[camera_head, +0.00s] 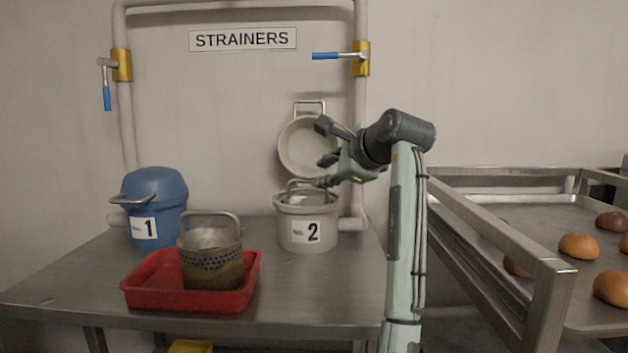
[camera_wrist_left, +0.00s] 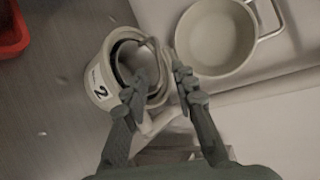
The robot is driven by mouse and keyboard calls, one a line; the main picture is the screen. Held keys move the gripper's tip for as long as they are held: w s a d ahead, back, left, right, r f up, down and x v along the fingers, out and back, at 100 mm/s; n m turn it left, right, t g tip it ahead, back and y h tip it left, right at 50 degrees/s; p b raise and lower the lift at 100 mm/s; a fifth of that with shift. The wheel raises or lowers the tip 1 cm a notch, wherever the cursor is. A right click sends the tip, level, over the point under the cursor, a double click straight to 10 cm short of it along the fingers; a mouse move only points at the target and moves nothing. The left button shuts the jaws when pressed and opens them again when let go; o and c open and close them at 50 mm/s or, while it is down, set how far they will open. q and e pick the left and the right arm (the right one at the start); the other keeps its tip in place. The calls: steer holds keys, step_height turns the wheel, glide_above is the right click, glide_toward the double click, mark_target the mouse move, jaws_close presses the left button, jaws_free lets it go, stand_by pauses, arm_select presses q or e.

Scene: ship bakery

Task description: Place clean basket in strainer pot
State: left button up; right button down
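Strainer pot 2 (camera_head: 300,236) is a cream pot standing open on the metal table, and it also shows in the wrist view (camera_wrist_left: 98,80). A metal basket with an arched handle (camera_head: 298,184) appears to sit inside it; its inner ring and handle also show in the wrist view (camera_wrist_left: 152,48). A perforated basket (camera_head: 211,262), brown at the bottom, stands upright in a red tray (camera_head: 150,297). My left gripper (camera_head: 323,158) is above the right side of pot 2. In the wrist view its fingers (camera_wrist_left: 160,86) are apart, with part of the handle seen between them. My right gripper is out of view.
Pot 1 (camera_head: 152,202) has a blue cover and stands at the left. A round cream lid (camera_head: 300,150) hangs upright behind pot 2. Pipes with blue-handled valves (camera_head: 325,55) run along the wall. A metal rack (camera_head: 492,246) holding buns is at the right.

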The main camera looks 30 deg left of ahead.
arm_select(q)
steer(key=v, duration=0.2)
steer(key=shift+s+d+r, duration=0.15)
steer(key=shift+s+d, duration=0.05)
steer(key=shift+d, duration=0.1)
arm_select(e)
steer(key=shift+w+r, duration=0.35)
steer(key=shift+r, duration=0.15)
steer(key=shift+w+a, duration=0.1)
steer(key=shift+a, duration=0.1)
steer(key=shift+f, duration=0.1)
